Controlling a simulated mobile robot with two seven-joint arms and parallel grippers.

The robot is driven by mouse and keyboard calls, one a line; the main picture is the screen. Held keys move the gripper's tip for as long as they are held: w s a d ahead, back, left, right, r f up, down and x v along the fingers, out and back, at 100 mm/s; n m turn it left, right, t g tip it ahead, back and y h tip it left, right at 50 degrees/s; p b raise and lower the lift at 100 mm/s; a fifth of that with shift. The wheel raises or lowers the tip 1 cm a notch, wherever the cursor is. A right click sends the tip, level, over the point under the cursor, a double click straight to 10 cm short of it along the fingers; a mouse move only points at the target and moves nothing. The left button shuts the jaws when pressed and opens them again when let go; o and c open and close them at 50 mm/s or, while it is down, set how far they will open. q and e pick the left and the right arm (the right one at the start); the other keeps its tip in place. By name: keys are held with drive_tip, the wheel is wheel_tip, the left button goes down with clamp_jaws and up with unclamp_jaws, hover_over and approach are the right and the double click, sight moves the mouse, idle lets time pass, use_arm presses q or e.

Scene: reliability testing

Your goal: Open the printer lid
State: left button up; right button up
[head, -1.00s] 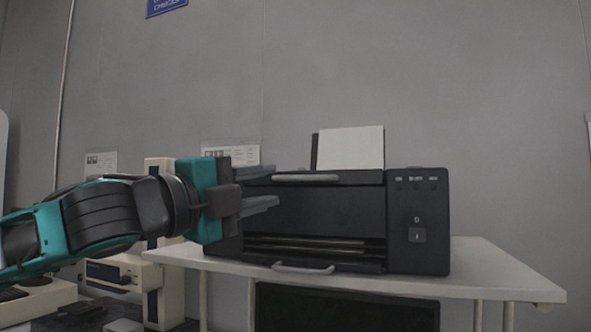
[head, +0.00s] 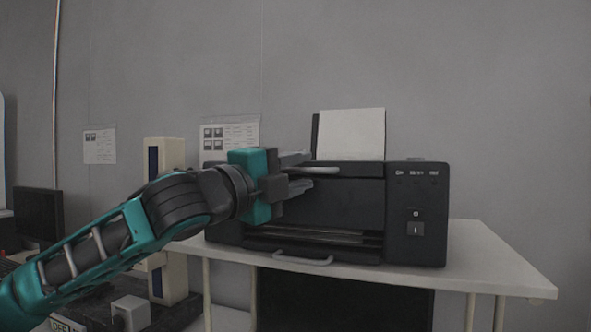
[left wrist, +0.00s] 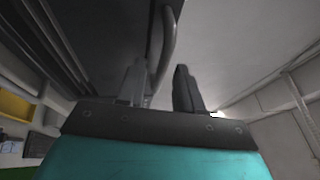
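The black printer (head: 415,205) stands on a white table. A sheet of white paper (head: 351,134) stands upright at its back. Its lid (head: 365,169) is down, with a light grey bar handle (head: 328,171) along the upper front edge. My left gripper (head: 304,172) is in front of the upper left of the printer, by the left end of this handle. In the left wrist view, the fingers (left wrist: 160,75) are apart, and the curved handle (left wrist: 169,40) runs down into the gap between them. Whether a finger touches it, I cannot tell. My right gripper is out of view.
A second grey handle (head: 303,259) sits low on the printer's front. The white table (head: 490,262) has bare room right of the printer. A cream-coloured device (head: 168,160) stands behind my left arm, and a dark monitor (head: 38,215) is at far left.

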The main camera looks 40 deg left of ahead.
use_arm(q)
drive_tip(key=shift+c, duration=0.4)
clamp_jaws()
idle(0.9)
